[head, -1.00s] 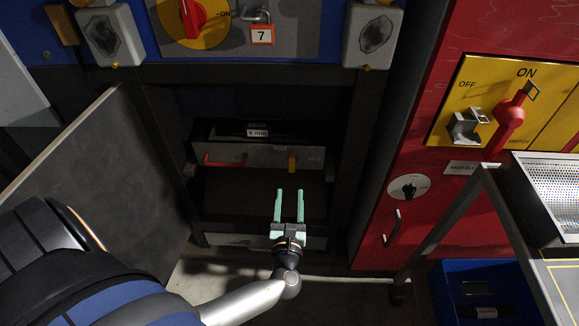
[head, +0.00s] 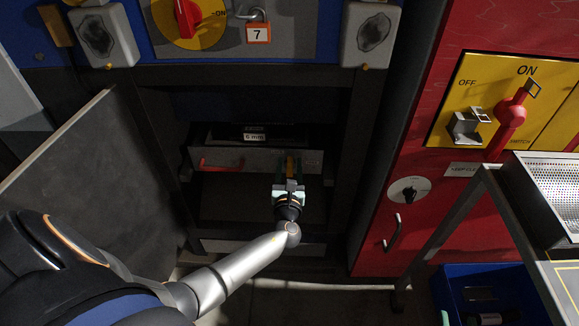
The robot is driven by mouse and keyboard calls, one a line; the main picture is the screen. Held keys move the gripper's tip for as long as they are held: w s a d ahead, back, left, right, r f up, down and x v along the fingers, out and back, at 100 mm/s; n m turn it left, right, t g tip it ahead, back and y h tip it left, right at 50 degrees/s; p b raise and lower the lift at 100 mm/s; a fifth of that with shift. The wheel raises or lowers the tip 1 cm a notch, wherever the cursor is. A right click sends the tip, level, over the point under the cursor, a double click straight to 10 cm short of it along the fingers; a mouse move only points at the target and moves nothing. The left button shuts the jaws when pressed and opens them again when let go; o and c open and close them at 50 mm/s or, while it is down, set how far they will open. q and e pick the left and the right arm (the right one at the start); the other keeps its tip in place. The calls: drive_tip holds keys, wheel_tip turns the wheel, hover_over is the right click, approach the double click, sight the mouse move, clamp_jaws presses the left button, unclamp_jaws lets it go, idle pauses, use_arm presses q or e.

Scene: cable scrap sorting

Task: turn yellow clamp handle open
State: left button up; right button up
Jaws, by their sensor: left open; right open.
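The yellow clamp handle (head: 291,161) is a small upright tab on the right part of the grey drawer front inside the open cabinet. My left gripper (head: 290,168) is open, with its fingers pointing at the drawer front, one on each side of the yellow handle. The gripper body hides the handle's lower end, and I cannot tell whether the fingers touch it. My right gripper is not in view.
The drawer (head: 255,160) has a red pull handle (head: 222,166) at left and a "6 mm" label. The cabinet door (head: 100,190) stands open at left. A red cabinet (head: 410,180), a perforated tray (head: 545,190) and a blue bin (head: 445,290) are at right.

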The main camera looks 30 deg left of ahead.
use_arm(q)
clamp_jaws()
idle(0.4)
